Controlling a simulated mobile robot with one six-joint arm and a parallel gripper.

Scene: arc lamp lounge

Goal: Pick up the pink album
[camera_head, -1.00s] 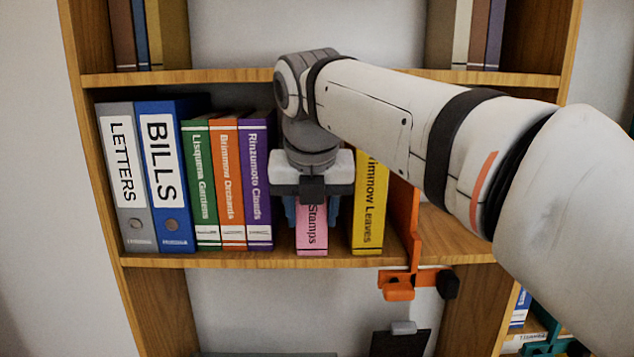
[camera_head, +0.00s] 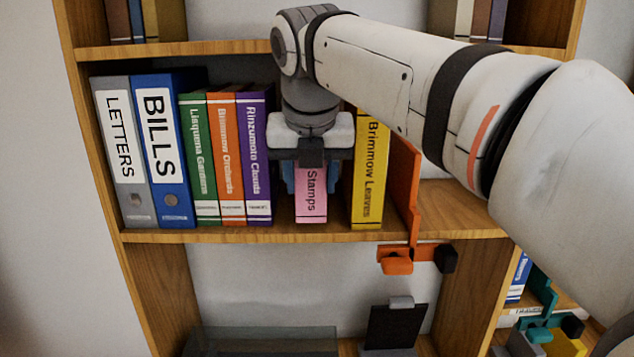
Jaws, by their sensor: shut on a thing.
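The pink album (camera_head: 311,205), labelled "Stamps", stands upright on the middle shelf between the purple album and the yellow album, with gaps on both sides. My gripper (camera_head: 310,180) reaches down from above and is shut on the pink album, with its blue fingers on either side. The upper part of the album is hidden behind my gripper. Its lower spine is in view close to the shelf; I cannot tell whether it touches the board.
Left stand a grey LETTERS binder (camera_head: 123,150), a blue BILLS binder (camera_head: 165,150), and green (camera_head: 200,170), orange (camera_head: 228,170) and purple (camera_head: 256,170) albums. Right are a yellow album (camera_head: 369,180) and an orange bookend (camera_head: 408,190). The shelf board (camera_head: 200,236) runs beneath; another shelf (camera_head: 170,50) is above.

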